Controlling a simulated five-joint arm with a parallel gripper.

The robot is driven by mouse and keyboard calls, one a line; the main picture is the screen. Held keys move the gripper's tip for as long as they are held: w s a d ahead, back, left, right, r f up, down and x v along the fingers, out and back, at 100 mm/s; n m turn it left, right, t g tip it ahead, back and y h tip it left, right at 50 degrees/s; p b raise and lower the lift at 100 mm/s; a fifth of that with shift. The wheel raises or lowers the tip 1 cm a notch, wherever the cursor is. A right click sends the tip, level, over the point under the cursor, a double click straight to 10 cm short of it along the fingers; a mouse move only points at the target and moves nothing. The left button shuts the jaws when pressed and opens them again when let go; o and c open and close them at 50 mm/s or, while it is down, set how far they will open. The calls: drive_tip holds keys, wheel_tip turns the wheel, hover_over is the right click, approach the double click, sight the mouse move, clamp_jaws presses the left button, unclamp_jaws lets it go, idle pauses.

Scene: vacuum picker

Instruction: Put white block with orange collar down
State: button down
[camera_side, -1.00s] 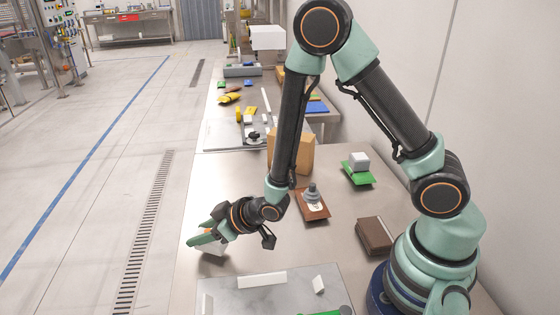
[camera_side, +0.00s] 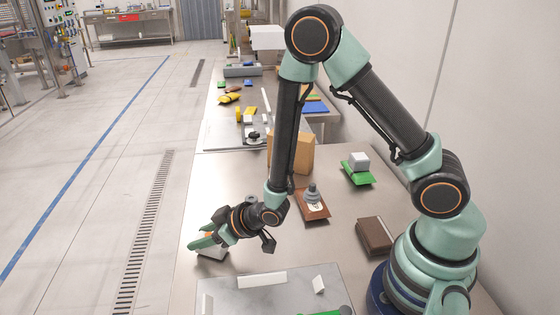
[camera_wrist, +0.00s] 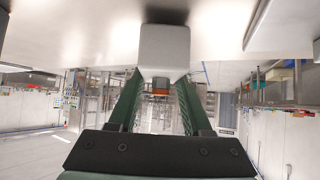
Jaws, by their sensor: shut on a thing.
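My gripper (camera_side: 208,242) is at the left edge of the metal table (camera_side: 235,195) in the side view, low over its top. It is shut on the white block with orange collar (camera_side: 214,254), and the block's white end shows just below the green fingers. In the wrist view the white block (camera_wrist: 164,50) is at the top centre, with its orange collar (camera_wrist: 161,83) between the two fingertips. Whether the block touches the table cannot be told for certain.
A grey tray (camera_side: 240,297) with white pieces lies in front. A brown pad (camera_side: 318,211) bearing a grey part, a dark brown box (camera_side: 375,236), a green pad (camera_side: 352,176) under a white cube, and a cardboard box (camera_side: 302,153) stand to the right. The table between is clear.

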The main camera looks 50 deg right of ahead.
drive_tip(key=shift+f, duration=0.2)
drive_tip(key=shift+c, duration=1.3)
unclamp_jaws()
